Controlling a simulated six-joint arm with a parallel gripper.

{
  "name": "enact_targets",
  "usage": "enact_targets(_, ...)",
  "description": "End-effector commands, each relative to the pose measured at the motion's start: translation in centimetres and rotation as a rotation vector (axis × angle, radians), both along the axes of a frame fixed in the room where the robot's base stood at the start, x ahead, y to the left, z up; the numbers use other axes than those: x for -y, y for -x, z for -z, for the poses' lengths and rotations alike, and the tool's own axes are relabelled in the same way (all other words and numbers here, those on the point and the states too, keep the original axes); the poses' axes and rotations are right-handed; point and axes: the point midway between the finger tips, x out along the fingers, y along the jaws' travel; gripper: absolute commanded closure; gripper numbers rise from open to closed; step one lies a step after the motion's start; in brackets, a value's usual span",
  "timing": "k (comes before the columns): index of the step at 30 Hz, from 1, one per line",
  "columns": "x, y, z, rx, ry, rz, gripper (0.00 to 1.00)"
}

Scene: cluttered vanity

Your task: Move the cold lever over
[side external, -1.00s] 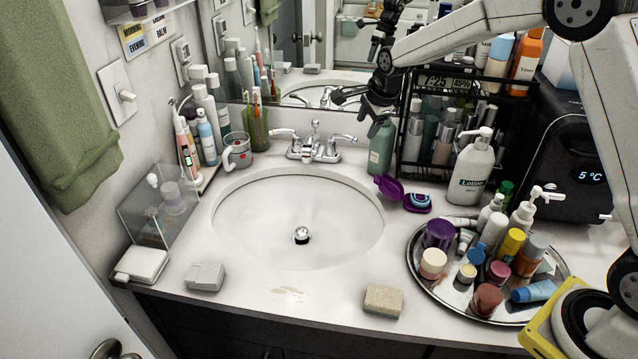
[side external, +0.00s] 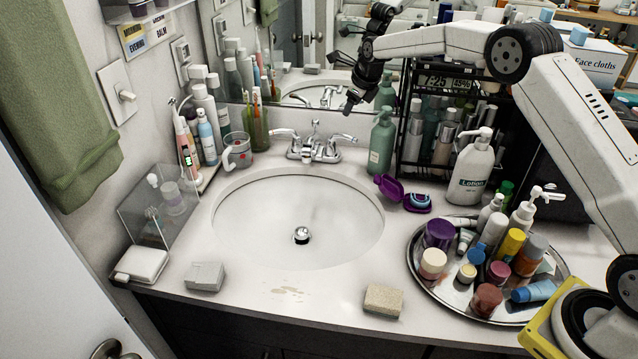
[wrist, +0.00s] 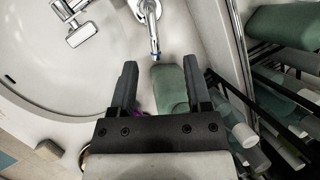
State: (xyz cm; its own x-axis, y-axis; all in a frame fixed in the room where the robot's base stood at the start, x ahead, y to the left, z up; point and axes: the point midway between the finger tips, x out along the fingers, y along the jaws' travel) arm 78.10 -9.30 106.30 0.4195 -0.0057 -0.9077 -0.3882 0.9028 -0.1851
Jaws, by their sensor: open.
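The chrome faucet (side external: 313,152) stands behind the sink, with a lever on each side of its spout. The right-hand lever (side external: 341,137) points out to the right. In the wrist view a chrome lever (wrist: 153,28) with a blue band near its end points toward my gripper (wrist: 158,78), just ahead of the gap between the fingers. My gripper also shows in the side view (side external: 349,104), above the right-hand lever. Its fingers are open and empty, and they look apart from the lever. The spout (wrist: 85,28) is left of that lever in the wrist view.
A green pump bottle (side external: 381,145) stands close to the right of the faucet; it shows between and below my fingers (wrist: 170,90). A black rack (side external: 425,160) of bottles is further right. The sink bowl (side external: 270,225) is empty.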

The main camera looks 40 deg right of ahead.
Motion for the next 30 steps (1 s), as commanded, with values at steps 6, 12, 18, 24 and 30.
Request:
enact_targets(6,0.0,0.0,0.8,-0.001,0.000,-0.002,0.37)
enact_targets(12,0.0,0.1,2.8,-0.002,0.001,-0.002,0.37)
enact_targets(18,0.0,0.1,5.7,-0.004,0.001,-0.003,0.37)
enact_targets(24,0.0,-0.4,8.0,-0.001,0.002,-0.003,0.37)
enact_targets(30,0.0,-1.0,9.2,0.001,0.003,-0.002,0.37)
